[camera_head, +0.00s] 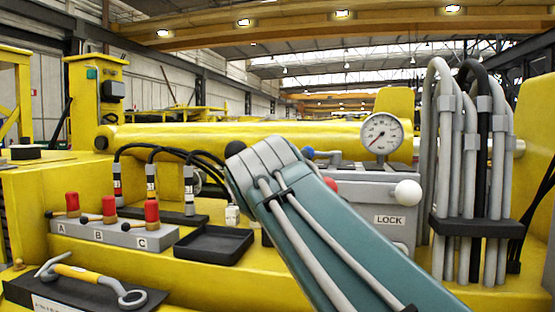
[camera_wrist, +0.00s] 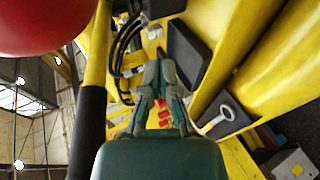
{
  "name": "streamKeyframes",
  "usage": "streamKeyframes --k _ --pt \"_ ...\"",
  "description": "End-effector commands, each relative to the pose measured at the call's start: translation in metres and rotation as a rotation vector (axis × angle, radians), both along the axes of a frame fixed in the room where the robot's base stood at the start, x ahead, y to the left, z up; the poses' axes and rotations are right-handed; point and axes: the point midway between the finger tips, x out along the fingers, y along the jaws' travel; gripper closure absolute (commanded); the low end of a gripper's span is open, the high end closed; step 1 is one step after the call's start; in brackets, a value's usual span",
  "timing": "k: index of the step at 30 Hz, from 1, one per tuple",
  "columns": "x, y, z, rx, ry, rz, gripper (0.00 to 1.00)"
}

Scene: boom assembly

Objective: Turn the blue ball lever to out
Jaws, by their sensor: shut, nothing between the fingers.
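The blue ball (camera_head: 308,153) shows just right of my arm's upper end in the head view, with a short lever rod running right from it toward the grey valve block (camera_head: 365,205). A red ball (camera_head: 331,186) sits lower, partly hidden by my arm, and a white ball (camera_head: 408,193) is at the right by the LOCK label. My gripper (camera_wrist: 159,66) shows in the wrist view, its fingers together and empty. A large red ball (camera_wrist: 45,20) is close to the camera at the upper left there. The blue ball is not visible in the wrist view, and my gripper is hidden in the head view.
A pressure gauge (camera_head: 382,134) stands above the block. Grey and black hoses (camera_head: 470,170) hang at the right. A black tray (camera_head: 213,244), red-capped switches A, B, C (camera_head: 110,230) and a yellow-handled tool (camera_head: 85,275) lie left. A dark bar (camera_wrist: 88,125) is close beside my gripper.

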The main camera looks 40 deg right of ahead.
Motion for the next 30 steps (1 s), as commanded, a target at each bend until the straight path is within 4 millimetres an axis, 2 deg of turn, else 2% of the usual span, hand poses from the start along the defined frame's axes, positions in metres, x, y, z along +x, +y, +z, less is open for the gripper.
streamKeyframes --k 1,3,6,9,14,24,30 --pt "0.004 -0.012 0.025 -0.094 0.004 -0.001 1.0" --pt "0.005 -0.025 0.053 -0.213 0.021 0.001 1.0" --pt "0.005 -0.038 0.08 -0.335 0.043 -0.005 1.0" --pt "0.004 -0.044 0.094 -0.396 0.058 -0.009 1.0" --pt "0.012 -0.052 0.094 -0.41 0.064 -0.01 1.0" --pt "0.054 -0.092 0.079 -0.405 0.063 -0.01 1.0" --pt "0.071 -0.107 0.074 -0.406 0.061 -0.009 1.0"
